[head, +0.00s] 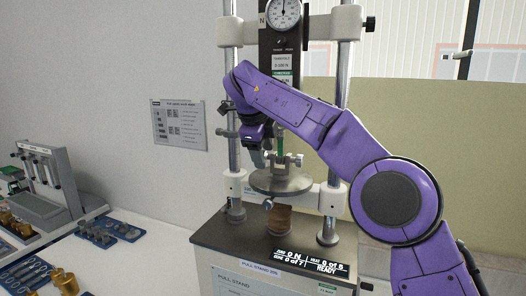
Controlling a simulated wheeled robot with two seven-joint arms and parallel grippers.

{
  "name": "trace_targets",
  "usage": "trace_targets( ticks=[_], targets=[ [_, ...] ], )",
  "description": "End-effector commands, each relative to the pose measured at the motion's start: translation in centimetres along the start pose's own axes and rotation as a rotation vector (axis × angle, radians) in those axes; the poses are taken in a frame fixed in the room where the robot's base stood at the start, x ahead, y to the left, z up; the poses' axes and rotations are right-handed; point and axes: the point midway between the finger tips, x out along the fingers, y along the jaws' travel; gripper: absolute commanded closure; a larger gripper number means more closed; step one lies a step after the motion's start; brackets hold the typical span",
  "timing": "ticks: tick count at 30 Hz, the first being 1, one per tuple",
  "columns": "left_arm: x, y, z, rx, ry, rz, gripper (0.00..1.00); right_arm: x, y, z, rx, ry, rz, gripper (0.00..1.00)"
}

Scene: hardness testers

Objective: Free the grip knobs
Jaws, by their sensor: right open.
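A pull stand (289,253) with two steel columns stands in the middle of the head view. A round metal plate (282,184) sits low between the columns, with a small grip above it. A silver grip knob (299,160) sticks out on the right side of that grip. Any knob on its left side is hidden behind my right gripper. My right gripper (257,150) is open, just left of the grip and above the plate. Its fingers are small and partly hidden, so I cannot tell whether they touch anything. My left gripper is not in view.
A dial gauge (284,14) tops the stand, and a display (312,261) on its base reads READY. On the left bench are a grey rack (48,178), brass weights (65,281) and blue trays (109,229). A printed sheet (179,125) hangs on the wall.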

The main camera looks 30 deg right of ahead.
Motion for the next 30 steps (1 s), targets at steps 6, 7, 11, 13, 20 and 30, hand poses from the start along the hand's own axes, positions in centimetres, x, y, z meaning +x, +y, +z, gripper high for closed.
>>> trace_targets(
  ticks=[6, 7, 11, 13, 20, 30],
  targets=[
    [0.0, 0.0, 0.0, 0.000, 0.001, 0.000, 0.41, 0.1, 0.0, 0.0, -0.001, 0.001, 0.001, 0.97],
    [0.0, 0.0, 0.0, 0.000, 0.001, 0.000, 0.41, 0.1, 0.0, 0.0, -0.001, 0.001, 0.001, 0.97],
    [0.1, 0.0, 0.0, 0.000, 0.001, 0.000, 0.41, 0.1, 0.1, 0.0, -0.001, 0.001, -0.002, 0.97],
    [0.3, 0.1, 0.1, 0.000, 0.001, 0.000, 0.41, 0.2, 0.2, 0.0, -0.002, 0.001, -0.009, 0.97],
    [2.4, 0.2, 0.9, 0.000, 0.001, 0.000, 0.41, 0.5, 0.6, 0.0, -0.002, -0.001, -0.099, 0.97],
    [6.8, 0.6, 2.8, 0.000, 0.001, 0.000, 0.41, 0.7, 1.2, 0.0, -0.004, -0.001, -0.350, 0.97]
  ],
)
